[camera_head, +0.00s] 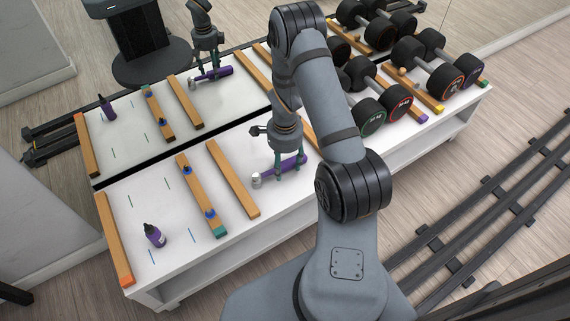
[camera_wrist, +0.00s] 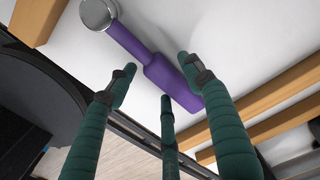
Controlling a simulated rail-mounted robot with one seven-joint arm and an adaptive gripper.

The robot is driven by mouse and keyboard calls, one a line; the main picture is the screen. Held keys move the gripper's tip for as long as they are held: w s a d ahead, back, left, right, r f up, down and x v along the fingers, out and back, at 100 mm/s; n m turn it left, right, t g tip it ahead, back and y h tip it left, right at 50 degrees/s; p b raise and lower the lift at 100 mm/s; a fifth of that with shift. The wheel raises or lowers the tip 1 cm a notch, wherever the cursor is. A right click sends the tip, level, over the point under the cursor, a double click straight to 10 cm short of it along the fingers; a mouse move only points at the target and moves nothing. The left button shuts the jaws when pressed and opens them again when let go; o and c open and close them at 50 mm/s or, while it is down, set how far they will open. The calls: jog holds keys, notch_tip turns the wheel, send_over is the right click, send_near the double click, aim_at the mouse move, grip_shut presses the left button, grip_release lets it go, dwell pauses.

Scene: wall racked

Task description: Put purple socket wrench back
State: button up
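The purple socket wrench (camera_head: 290,165) lies on the white bench top, its silver head (camera_head: 257,181) toward the left. In the wrist view the wrench (camera_wrist: 172,80) runs diagonally, with the round silver head at the upper left. My gripper (camera_head: 289,158) is over the handle, pointing down. Its green fingers (camera_wrist: 157,70) are spread, one tip over or beside the handle's right side and two on the other side. They do not look closed on it. Whether any fingertip touches the handle I cannot tell.
Wooden rails divide the white bench (camera_head: 135,240); one rail (camera_head: 201,195) carries blue pegs. A purple bottle (camera_head: 155,236) stands at the left. Dumbbells (camera_head: 380,110) are on the right. A mirror behind reflects the bench and arm. Coloured marks lie on clear bench around the bottle.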

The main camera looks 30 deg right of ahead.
aim_at(288, 165)
dwell(0.3)
notch_tip(288, 165, up, 10)
jog(key=p, duration=0.3)
jog(key=shift+r, duration=0.2)
notch_tip(288, 165, down, 11)
jog(key=b, duration=0.3)
jog(key=r, duration=0.1)
jog(key=r+p, duration=0.1)
jog(key=r, duration=0.3)
jog(key=shift+s+d+r+p, duration=0.1)
jog(key=shift+s+d+p, duration=0.1)
jog(key=shift+d+p, duration=0.2)
jog(key=shift+s+d+r, duration=0.15)
jog(key=shift+d+r, duration=0.05)
jog(key=shift+d, duration=0.15)
